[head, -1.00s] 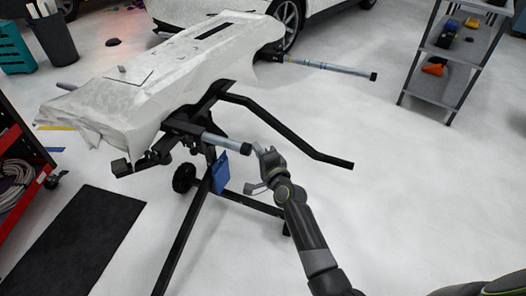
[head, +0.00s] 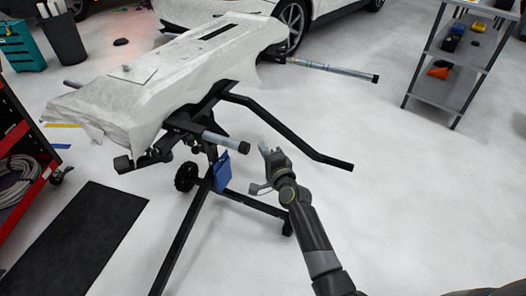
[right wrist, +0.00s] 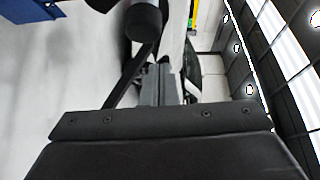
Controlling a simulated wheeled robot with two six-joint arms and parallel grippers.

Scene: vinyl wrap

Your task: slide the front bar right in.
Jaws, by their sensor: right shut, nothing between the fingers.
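The white bumper (head: 170,85) lies on a black stand (head: 192,225). The front right bar (head: 222,142), a short grey tube with a black end cap, sticks out to the right from the stand's near end. Its dark round cap (right wrist: 143,20) seems to be what shows at the top of the right wrist view. My right gripper (head: 269,153) is shut and empty, just right of the cap, with a small gap between them. My left gripper is not in view.
A longer far bar (head: 330,69) sticks out at the back right. A bent black handle (head: 290,137) lies behind my right gripper. A blue piece (head: 221,171) hangs below the front bar. A grey shelf (head: 465,60) stands right; a red cart (head: 20,150) stands left.

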